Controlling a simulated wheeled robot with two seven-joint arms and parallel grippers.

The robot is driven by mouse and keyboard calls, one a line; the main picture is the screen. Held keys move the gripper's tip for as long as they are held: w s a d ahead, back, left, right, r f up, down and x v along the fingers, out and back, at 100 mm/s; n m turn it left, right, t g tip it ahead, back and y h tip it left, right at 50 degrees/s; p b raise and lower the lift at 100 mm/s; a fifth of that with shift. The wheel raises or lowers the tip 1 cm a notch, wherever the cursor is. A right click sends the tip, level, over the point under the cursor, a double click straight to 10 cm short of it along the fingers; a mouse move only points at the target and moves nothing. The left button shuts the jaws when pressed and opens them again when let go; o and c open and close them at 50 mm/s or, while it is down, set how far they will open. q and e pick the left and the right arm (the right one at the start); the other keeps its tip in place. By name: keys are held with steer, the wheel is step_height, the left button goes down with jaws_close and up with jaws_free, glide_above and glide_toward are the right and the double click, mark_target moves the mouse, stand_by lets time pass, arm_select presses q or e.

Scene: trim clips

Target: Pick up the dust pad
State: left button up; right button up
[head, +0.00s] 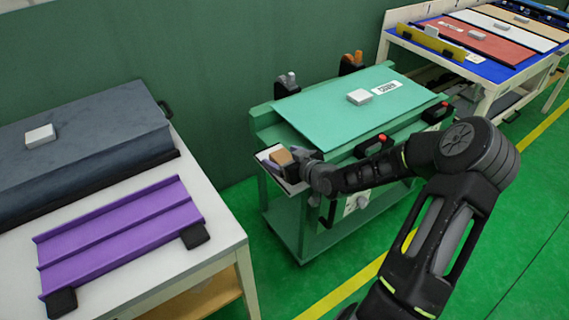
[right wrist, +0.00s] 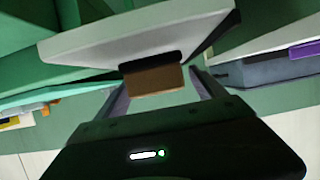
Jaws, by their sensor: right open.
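The dust pad appears to be the small tan block with a dark part; I see it at the near left end of the green cart in the head view (head: 282,157). It sits at a pale tray (head: 266,154). In the right wrist view the brown block (right wrist: 153,81) shows in front of the pale tray (right wrist: 90,43). My right gripper (head: 291,164) is at the block, partly covering it. Its two fingers are apart, one on each side of the block in the wrist view (right wrist: 162,92). I cannot tell whether they touch it. My left gripper is out of view.
The green cart (head: 315,110) carries a green panel with a white block (head: 360,97) and dark clamps with red tops. At left, a white table (head: 225,235) holds a purple trim piece (head: 120,232) and a dark slab (head: 80,150). Another table stands at back right.

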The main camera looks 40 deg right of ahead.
steer(key=shift+x, duration=1.15)
steer(key=shift+c, duration=0.4)
steer(key=c, duration=1.4)
